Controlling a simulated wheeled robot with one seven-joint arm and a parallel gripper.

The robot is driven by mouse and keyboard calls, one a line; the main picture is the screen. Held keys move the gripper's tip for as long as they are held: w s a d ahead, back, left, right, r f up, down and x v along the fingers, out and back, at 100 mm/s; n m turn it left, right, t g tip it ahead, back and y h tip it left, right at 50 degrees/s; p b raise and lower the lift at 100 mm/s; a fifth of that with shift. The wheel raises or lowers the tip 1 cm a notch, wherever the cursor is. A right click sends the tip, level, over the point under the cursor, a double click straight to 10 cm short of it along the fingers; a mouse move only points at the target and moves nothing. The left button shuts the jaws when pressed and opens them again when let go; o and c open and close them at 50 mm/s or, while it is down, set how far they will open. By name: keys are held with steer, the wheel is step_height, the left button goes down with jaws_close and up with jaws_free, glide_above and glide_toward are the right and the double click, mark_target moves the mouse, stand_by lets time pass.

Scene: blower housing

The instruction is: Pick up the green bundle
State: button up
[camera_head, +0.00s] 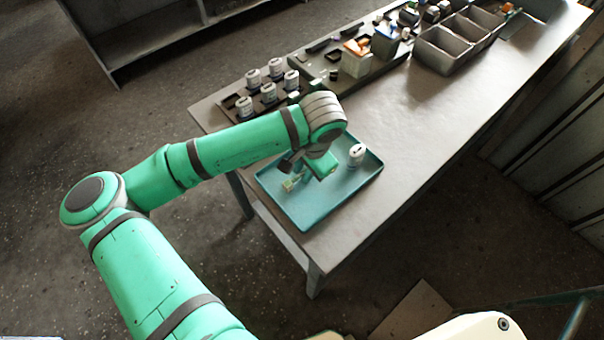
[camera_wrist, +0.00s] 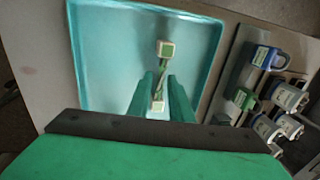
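The green bundle (camera_wrist: 160,85) is a short run of green wires with a pale block at each end. It lies in the teal tray (camera_wrist: 105,35), and in the head view it shows small (camera_head: 289,184) near the tray's left side, partly covered by my arm. My gripper (camera_wrist: 161,79) is open, with one green finger on each side of the bundle in the wrist view and gaps visible between. It is low over the tray in the head view. I cannot tell the exact height of the fingertips over the bundle.
A white canister (camera_head: 357,153) stands in the tray's right part. Several white-and-dark canisters (camera_head: 269,93) stand in a rack behind the tray. A grey divided bin (camera_head: 457,43) is farther back. The table (camera_head: 428,125) is clear to the tray's right.

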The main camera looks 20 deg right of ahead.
steer(key=shift+w+f, duration=0.1)
steer(key=shift+f, duration=0.2)
steer(key=shift+a, duration=0.1)
jaws_close()
steer(key=shift+r, duration=0.2)
